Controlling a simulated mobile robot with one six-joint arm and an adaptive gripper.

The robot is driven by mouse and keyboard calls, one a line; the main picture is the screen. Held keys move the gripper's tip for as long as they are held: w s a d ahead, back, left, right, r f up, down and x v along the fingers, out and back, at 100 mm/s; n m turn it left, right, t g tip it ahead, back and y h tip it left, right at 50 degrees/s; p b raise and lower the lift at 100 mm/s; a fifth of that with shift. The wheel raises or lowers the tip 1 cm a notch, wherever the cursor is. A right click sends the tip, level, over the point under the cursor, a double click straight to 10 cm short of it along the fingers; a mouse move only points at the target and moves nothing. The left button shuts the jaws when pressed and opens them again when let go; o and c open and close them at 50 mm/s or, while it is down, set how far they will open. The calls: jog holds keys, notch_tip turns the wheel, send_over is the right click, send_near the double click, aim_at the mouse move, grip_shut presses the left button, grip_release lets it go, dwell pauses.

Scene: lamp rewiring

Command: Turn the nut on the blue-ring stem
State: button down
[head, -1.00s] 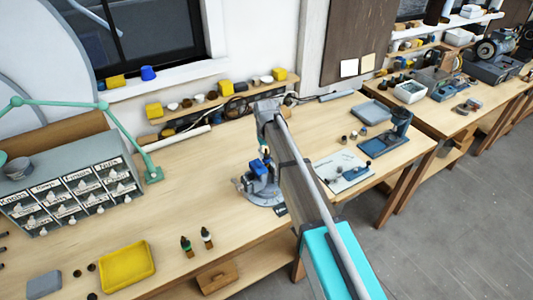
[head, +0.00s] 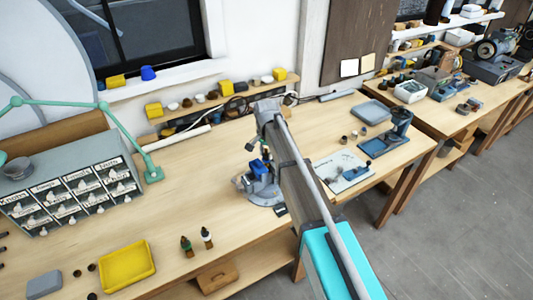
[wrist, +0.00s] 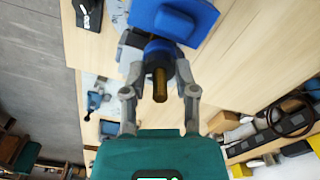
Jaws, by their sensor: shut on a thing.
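In the wrist view a brass stem (wrist: 160,88) points toward the camera from a dark blue round collar (wrist: 160,52). Behind the collar is the blue vise (wrist: 175,20). My gripper (wrist: 160,68) has one finger on each side of the collar and stem, shut on the nut. The nut itself is hard to make out between the fingertips. In the head view the vise (head: 262,185) stands on the bench, with my arm above and beside it. The stem is too small to tell there.
A yellow tray (head: 127,267) and two small bottles (head: 207,236) stand on the bench left of the vise. A drawer cabinet (head: 70,193) is farther left. A white mat (head: 343,171) with small parts lies to the right.

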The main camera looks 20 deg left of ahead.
jog(key=m, duration=0.6)
jog(key=shift+m, duration=0.3)
dwell(0.4)
jog(key=shift+c, duration=1.9)
grip_release()
jog(key=shift+r, duration=0.1)
jog(key=shift+n, duration=0.5)
